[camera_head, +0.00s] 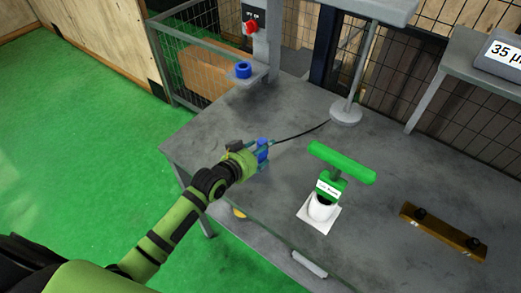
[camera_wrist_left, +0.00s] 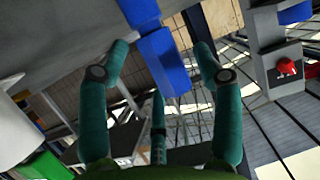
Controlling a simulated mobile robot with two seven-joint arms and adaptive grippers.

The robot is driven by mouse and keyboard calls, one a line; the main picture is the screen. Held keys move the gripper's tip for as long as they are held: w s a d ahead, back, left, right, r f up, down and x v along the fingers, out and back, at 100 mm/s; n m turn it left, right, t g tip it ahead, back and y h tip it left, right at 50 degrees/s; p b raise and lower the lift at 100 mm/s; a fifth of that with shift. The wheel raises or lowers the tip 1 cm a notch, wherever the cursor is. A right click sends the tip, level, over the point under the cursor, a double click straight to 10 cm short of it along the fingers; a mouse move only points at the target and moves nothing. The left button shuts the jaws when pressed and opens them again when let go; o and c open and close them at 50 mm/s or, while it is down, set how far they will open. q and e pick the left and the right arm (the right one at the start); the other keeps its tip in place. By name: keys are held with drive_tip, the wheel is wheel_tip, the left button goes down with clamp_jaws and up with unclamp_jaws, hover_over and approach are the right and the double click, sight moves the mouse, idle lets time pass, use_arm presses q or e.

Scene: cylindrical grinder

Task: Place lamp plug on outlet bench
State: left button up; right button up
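The blue lamp plug (camera_head: 263,150) is at the left part of the grey bench, with a dark cable running to the lamp base (camera_head: 345,113). My left gripper (camera_head: 264,153) is at the plug. In the left wrist view the plug (camera_wrist_left: 163,62) lies between the spread teal fingers (camera_wrist_left: 161,50), with gaps visible on both sides, so the gripper looks open around it. The blue round outlet (camera_head: 243,70) sits on a small grey ledge at the back left, below a red button; it also shows in the wrist view (camera_wrist_left: 295,11). My right gripper is out of view.
The grey bench (camera_head: 225,125) has free room around the plug. A green T-handled tool (camera_head: 342,163) stands in a white cup to the right. A brown bar (camera_head: 443,231) lies further right. A red button (camera_head: 249,27) and wire fence (camera_head: 192,65) are behind.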

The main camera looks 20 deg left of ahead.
use_arm(q)
drive_tip(key=shift+r, duration=0.2)
drive_tip(key=b+v, duration=0.1)
drive_tip(key=v, duration=1.1)
